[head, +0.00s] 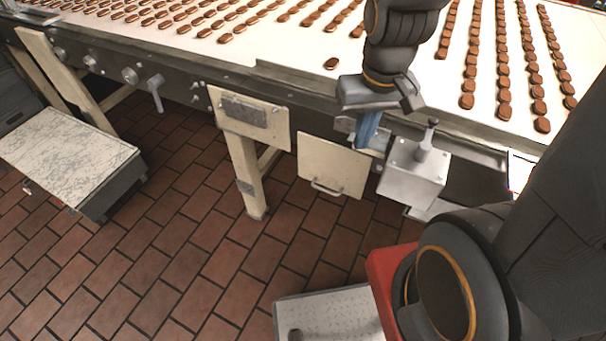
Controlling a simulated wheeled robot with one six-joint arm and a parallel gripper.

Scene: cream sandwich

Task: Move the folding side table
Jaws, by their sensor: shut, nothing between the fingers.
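A cream panel with a bar handle (333,165) hangs below the conveyor's near edge. It looks like the folding side table in its folded-down position, though I cannot be certain. My gripper (367,138) points down beside the panel's upper right corner, in front of the conveyor edge. Its bluish fingers are together with nothing between them. Whether they touch the panel or the metal behind them cannot be told.
The conveyor (300,52) carries rows of brown biscuits. A metal box with a lever (412,173) stands right of my gripper. A cream leg (244,170) supports the conveyor. A marbled-top unit (65,150) stands at left. The tiled floor between is clear.

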